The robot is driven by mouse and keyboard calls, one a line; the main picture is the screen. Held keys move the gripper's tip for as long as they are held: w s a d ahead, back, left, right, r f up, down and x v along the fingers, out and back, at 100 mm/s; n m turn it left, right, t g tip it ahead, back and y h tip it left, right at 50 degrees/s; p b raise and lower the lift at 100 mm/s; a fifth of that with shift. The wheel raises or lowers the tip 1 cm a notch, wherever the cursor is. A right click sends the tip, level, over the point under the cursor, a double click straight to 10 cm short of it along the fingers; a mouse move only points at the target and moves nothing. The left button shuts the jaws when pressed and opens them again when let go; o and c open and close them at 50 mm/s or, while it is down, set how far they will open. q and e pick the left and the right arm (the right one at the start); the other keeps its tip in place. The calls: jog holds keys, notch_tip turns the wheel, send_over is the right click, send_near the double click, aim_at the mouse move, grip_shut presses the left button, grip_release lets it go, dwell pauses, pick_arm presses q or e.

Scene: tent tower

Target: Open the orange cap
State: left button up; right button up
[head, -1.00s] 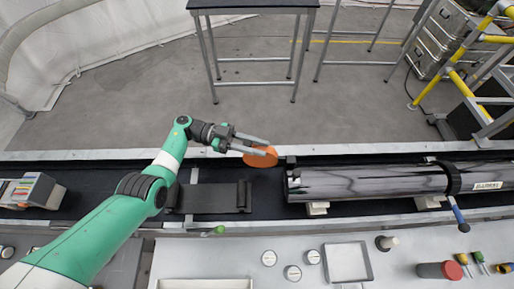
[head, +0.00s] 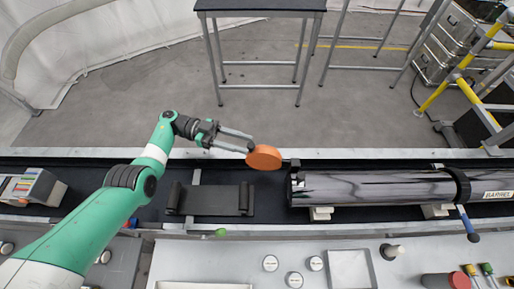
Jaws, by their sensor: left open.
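The orange cap (head: 264,157) is a round disc just beyond the upper left end of the dark, glossy barrel (head: 375,188). It stands off the barrel's open-looking left end; any hinge between them is too small to make out. My left gripper (head: 251,144) comes from the left with its fingers open. Its fingertips are at the cap's upper left edge; whether they touch it I cannot tell. My right gripper is not in view.
The barrel rests on pale supports in a dark trough with a metal rail (head: 420,153) behind it. A dark bracket (head: 210,200) lies left of the barrel. A light bench (head: 190,262) in front holds a tray and small parts. A dark-topped table (head: 260,6) stands behind.

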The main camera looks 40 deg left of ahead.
pick_arm(q)
jog(key=b+v, duration=0.2)
jog(key=v, duration=0.3)
jog(key=shift+s+a, duration=0.1)
jog(key=shift+a, duration=0.15)
